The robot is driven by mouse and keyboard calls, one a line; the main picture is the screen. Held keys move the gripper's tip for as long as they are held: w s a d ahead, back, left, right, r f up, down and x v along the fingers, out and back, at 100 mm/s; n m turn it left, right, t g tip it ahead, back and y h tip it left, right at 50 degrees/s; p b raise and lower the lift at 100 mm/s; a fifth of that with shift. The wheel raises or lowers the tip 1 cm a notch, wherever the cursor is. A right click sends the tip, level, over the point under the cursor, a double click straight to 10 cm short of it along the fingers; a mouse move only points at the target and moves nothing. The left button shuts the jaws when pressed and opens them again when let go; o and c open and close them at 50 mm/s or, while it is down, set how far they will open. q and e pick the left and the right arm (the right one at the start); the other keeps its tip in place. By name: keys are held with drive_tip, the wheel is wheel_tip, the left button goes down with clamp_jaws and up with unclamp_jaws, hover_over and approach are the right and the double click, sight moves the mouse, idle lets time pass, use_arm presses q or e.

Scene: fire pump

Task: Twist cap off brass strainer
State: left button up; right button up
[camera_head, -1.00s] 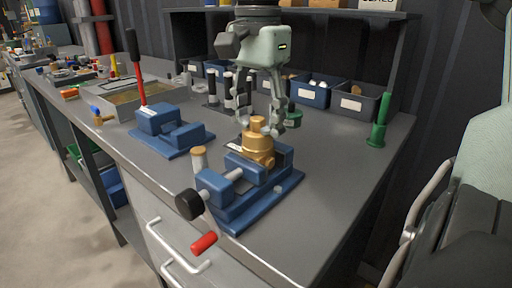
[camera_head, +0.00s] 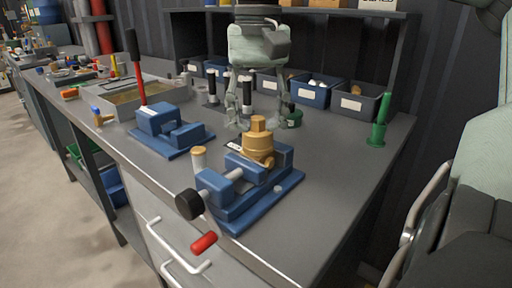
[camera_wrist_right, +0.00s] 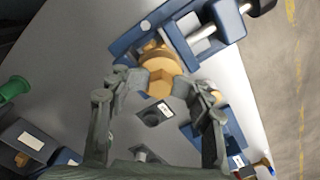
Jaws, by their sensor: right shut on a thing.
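The brass strainer (camera_head: 258,152) stands upright in the jaws of the front blue vise (camera_head: 240,207). Its hex-topped cap (camera_head: 258,124) faces up and also shows in the wrist view (camera_wrist_right: 161,82). My right gripper (camera_head: 258,121) comes down from above, with its fingers on either side of the cap, shut on it. In the wrist view the gripper (camera_wrist_right: 162,84) has one finger on each side of the hex. The exact finger contact is hard to see. My left gripper is not in view.
A second blue vise (camera_head: 168,129) with a red-handled lever stands to the left. Labelled bins (camera_head: 354,105) line the back, and a green part (camera_head: 378,122) stands at the right. A wooden-topped peg (camera_head: 199,158) is near the front vise.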

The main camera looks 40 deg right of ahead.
sight(258, 117)
idle(0.3)
drive_tip(key=shift+r, duration=0.1)
clamp_jaws()
drive_tip(key=shift+s+r, duration=0.2)
drive_tip(key=shift+r, duration=0.5)
drive_tip(key=shift+w+r, duration=0.15)
drive_tip(key=shift+r, duration=1.5)
